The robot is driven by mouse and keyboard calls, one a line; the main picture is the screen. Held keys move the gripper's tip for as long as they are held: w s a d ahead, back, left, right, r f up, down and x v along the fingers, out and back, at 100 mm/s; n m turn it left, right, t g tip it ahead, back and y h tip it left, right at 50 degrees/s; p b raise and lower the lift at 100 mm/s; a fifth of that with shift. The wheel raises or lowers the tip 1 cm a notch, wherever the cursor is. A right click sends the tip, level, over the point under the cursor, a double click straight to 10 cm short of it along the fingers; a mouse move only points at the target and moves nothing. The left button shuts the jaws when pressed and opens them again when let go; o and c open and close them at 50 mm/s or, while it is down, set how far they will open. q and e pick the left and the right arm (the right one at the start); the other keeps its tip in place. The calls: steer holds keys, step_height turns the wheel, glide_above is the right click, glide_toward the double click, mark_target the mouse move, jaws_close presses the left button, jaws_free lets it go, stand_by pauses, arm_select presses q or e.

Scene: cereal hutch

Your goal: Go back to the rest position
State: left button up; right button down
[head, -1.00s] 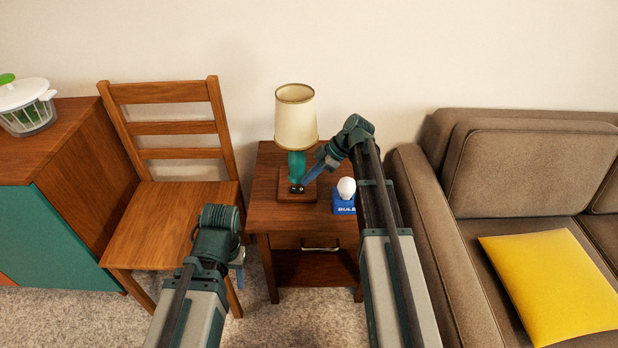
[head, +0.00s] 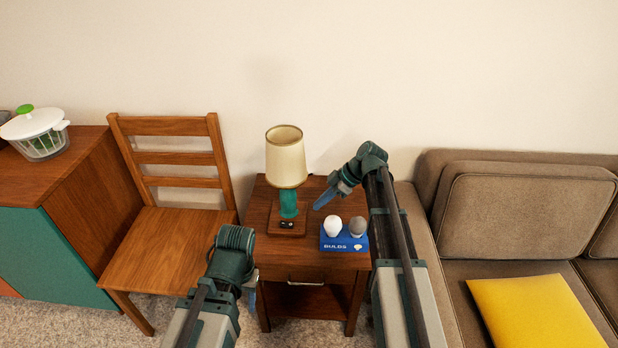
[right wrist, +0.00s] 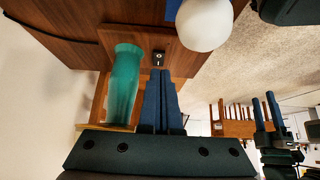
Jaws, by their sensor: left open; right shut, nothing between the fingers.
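My right gripper (head: 317,208) is shut and empty, above the side table to the right of the lamp and apart from it. Its blue fingers show side by side in the right wrist view (right wrist: 161,82). My left gripper (head: 252,298) is low in front of the side table, its fingers partly hidden by its wrist; it also shows at the right of the right wrist view (right wrist: 265,112). The lamp (head: 286,160), with cream shade and teal stem, stands upright on a wooden base with a small dark switch (right wrist: 158,57).
A blue bulb holder (head: 334,244) marked BULBS carries a white bulb (head: 333,226) and a grey bulb (head: 357,226) on the side table (head: 258,212). A chair (head: 172,240) stands left, a sofa (head: 527,220) right. A salad spinner (head: 40,135) sits on the cabinet (head: 75,185).

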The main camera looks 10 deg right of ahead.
steer(key=s+a+r+m+g+h+p, duration=0.1)
steer(key=s+a+r+m+h+p, duration=0.3)
steer(key=s+a+r+p, duration=0.3)
steer(key=s+a+r+m+g+h+p, duration=0.1)
steer(key=s+a+r+m+h+p, duration=0.3)
steer(key=s+p, duration=0.9)
steer(key=s+a+r+m, duration=0.3)
steer(key=s+r, duration=0.2)
steer(key=shift+h, duration=0.3)
steer(key=shift+w, duration=0.1)
